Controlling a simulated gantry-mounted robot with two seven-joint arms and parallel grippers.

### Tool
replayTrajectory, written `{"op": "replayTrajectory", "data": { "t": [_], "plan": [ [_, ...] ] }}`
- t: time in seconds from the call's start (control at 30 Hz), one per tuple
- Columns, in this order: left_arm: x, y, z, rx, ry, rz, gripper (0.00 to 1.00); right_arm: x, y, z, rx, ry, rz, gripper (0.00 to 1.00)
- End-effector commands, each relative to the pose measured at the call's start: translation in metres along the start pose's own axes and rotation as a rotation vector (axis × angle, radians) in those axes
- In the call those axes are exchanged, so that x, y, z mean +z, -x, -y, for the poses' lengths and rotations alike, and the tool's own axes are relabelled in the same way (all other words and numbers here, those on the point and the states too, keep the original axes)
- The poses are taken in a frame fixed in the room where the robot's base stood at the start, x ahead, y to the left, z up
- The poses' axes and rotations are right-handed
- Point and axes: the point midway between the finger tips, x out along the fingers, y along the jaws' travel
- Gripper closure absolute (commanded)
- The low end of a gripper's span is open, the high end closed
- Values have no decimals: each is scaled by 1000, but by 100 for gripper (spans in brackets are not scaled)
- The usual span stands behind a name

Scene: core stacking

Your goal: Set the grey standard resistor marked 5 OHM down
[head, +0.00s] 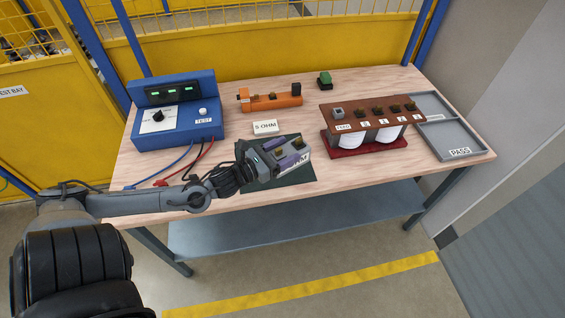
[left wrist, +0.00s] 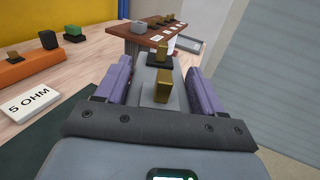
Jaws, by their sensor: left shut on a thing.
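My left gripper (head: 287,157) is shut on a grey block with brass terminals, the grey standard resistor (head: 301,152). In the left wrist view the purple fingers (left wrist: 162,85) lie on both sides of it, and two brass terminals (left wrist: 162,86) stand up between them. A white label shows on its side in the head view, too small to read surely. The resistor is over the dark green mat (head: 295,182) at the table's front; I cannot tell whether it touches the mat. A white card marked 5 OHM (head: 265,127) lies just behind the mat. My right gripper is not in view.
A blue test box (head: 176,112) with red, blue and black leads stands left. An orange bar device (head: 272,102) and a small green block (head: 324,80) are behind. A brown terminal rack (head: 370,114) on a red base and a grey PASS tray (head: 455,138) stand right.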

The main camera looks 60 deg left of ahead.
Motion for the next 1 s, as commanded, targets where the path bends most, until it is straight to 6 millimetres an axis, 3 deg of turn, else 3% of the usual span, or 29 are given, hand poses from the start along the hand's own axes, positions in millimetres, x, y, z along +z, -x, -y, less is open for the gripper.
{"op": "replayTrajectory", "data": {
  "t": [0.17,0.6,0.8,1.0],
  "plan": [
    [-15,0,-18,9,-5,3,82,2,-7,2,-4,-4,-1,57],
    [-62,-10,-97,8,-4,6,82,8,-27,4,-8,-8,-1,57],
    [-70,-12,-111,6,-2,5,82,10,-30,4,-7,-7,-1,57],
    [-79,-12,-113,6,0,5,82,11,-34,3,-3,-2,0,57]
  ]
}}
